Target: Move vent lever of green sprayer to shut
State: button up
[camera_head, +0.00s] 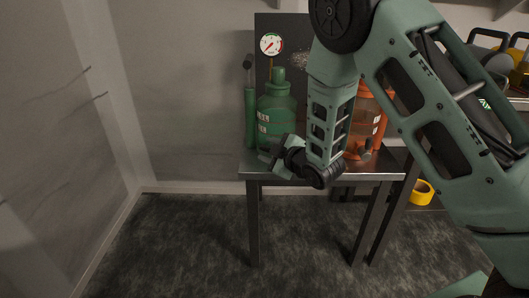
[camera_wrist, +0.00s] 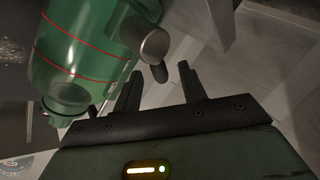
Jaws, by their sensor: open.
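The green sprayer (camera_head: 277,112) stands on a metal bench at the left end, upright. In the wrist view its translucent green tank (camera_wrist: 85,50) with red lines fills the upper left. A round grey metal fitting (camera_wrist: 155,44) sticks out from its side, with a short dark lever (camera_wrist: 159,73) beside it; I take this for the vent lever, but its setting is unclear. My gripper (camera_wrist: 161,82) is open, its two dark fingers pointing toward the lever, which shows between the fingertips. In the head view my gripper (camera_head: 268,158) is low in front of the sprayer, partly covering its base.
An orange sprayer (camera_head: 367,118) stands to the right on the bench (camera_head: 375,170), partly hidden by my arm. A pressure gauge (camera_head: 271,43) is behind the green sprayer. A yellow roll (camera_head: 421,192) sits low at right. The floor left of the bench is clear.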

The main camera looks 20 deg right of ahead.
jog(key=shift+x, duration=1.4)
grip_shut()
jog(key=shift+d+b, duration=0.1)
jog(key=shift+b, duration=0.35)
jog(key=m+t+b, duration=0.1)
jog(key=b, duration=0.1)
jog(key=d+m+t+y+b, duration=0.1)
jog(key=b, duration=0.1)
jog(key=m+t+b, duration=0.1)
jog(key=b, duration=0.1)
jog(key=shift+s+d+r+m+y, duration=0.2)
jog(key=shift+s+r+m+y, duration=0.05)
jog(key=shift+r+m+y, duration=0.15)
jog(key=m+b, duration=0.1)
jog(key=m+t+b, duration=0.1)
jog(key=d+m+t+b, duration=0.1)
jog(key=b, duration=0.1)
jog(key=shift+s+r, duration=0.2)
jog(key=shift+r, duration=0.1)
jog(key=m+b, duration=0.1)
jog(key=m+t+b, duration=0.1)
jog(key=d+m+t+b, duration=0.1)
jog(key=shift+s+r, duration=0.2)
jog(key=shift+r, duration=0.1)
jog(key=shift+d+m+h, duration=0.1)
jog(key=shift+m+h, duration=0.3)
